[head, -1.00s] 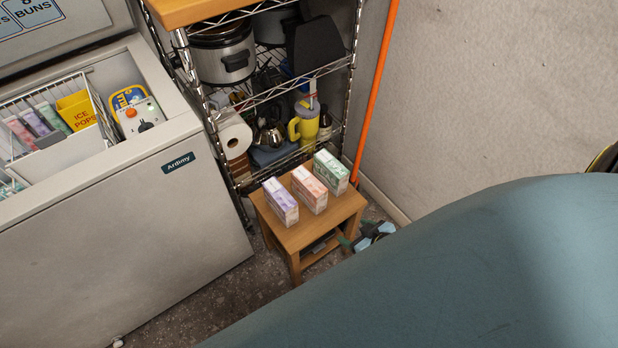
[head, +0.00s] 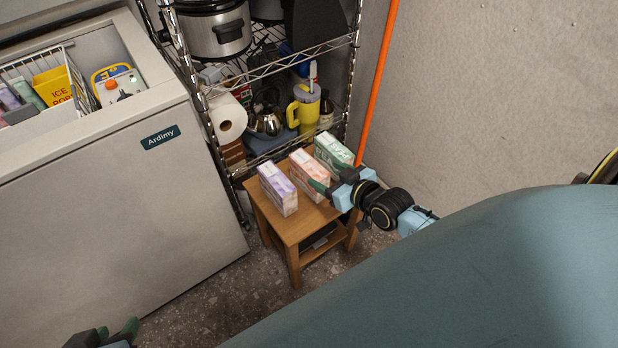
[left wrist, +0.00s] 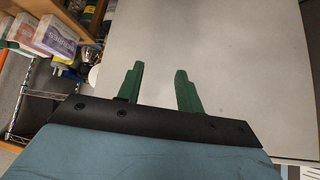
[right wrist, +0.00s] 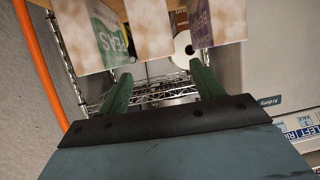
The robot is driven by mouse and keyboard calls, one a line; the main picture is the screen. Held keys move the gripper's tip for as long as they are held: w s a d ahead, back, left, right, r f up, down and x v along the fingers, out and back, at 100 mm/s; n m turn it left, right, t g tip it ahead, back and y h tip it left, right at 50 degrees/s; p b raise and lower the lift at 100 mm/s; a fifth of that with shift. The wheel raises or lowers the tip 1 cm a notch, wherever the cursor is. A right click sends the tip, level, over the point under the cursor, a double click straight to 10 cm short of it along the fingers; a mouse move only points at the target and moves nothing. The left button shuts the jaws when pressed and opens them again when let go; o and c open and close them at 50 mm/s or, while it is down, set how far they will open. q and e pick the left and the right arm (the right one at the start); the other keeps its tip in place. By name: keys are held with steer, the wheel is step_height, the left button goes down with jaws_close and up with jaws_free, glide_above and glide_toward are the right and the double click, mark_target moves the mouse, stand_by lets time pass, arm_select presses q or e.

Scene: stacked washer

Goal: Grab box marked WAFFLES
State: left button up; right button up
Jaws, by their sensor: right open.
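Three small cartons stand in a row on a wooden stool (head: 292,225): a purple one (head: 278,190), an orange one (head: 306,172) in the middle, and a green one (head: 332,150). No WAFFLES label is readable. My right gripper (head: 331,180) is open and empty, by the orange and green cartons. My left gripper (left wrist: 160,85) is open and empty, away from the cartons.
A white chest freezer (head: 100,210) stands at the left. A wire shelf (head: 270,95) with pots, a paper roll and a yellow tumbler (head: 305,105) is behind the stool. An orange pole (head: 377,80) leans by the right wall. Some floor before the stool is clear.

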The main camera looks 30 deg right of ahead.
mark_target(318, 172)
steer(key=shift+b+x, duration=0.45)
steer(key=shift+x, duration=0.6)
steer(key=shift+w+a+f, duration=0.1)
steer(key=shift+w+f, duration=0.15)
steer(key=shift+w, duration=0.15)
steer(key=shift+w+a+f+b, duration=0.15)
steer(key=shift+w+f+b, duration=0.65)
steer(key=shift+b, duration=0.3)
steer(key=shift+b+x, duration=0.7)
steer(key=shift+x, duration=0.45)
steer(key=shift+w, duration=0.25)
arm_select(q)
steer(key=w+d+r+t+h, duration=0.2)
steer(key=w+r+t, duration=0.1)
steer(key=r+t, duration=0.3)
steer(key=w+d+r+t+h, duration=0.2)
steer(key=r+t, duration=0.5)
steer(key=r, duration=0.4)
steer(key=shift+w+d+m+h, duration=0.3)
steer(key=shift+w+d, duration=0.25)
steer(key=shift+d, duration=0.05)
arm_select(e)
steer(key=shift+r, duration=0.1)
steer(key=shift+c, duration=0.3)
steer(key=c, duration=1.2)
